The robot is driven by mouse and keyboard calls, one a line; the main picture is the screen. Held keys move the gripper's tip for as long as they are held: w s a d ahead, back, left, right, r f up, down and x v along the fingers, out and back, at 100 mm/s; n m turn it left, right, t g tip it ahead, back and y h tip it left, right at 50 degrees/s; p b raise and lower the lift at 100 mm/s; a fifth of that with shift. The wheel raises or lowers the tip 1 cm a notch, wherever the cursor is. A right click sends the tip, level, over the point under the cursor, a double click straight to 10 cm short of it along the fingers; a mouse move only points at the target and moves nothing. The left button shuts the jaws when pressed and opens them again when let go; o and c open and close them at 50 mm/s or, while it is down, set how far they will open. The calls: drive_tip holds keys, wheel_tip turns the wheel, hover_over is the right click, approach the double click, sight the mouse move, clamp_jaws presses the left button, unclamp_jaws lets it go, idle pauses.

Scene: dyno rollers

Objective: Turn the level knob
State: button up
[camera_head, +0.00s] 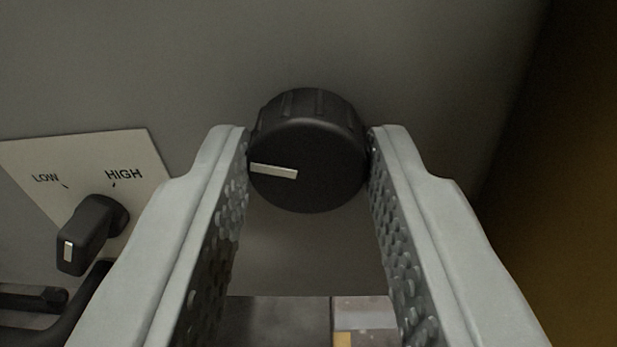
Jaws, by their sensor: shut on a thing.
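A round black knob (318,185) with ridged sides and a pale pointer line stands on the grey panel, at the upper middle of the head camera view. The pointer line points to the left. My gripper (308,152) has one grey finger on each side of the knob, and its fingertips are shut on the knob's left and right sides. No label shows around this knob; the panel just behind it is partly hidden.
A white plate (146,165) marked LOW and HIGH, with a black lever-shaped switch (84,236), is to the left of my gripper. Black curved parts (70,318) show at the lower left. A brown surface (570,190) rises along the right.

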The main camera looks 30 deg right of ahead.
idle(0.3)
drive_tip(key=o, duration=1)
drive_tip(key=shift+c, duration=0.2)
drive_tip(key=v, duration=1.7)
drive_tip(key=shift+s, duration=0.25)
drive_tip(key=shift+r, duration=0.1)
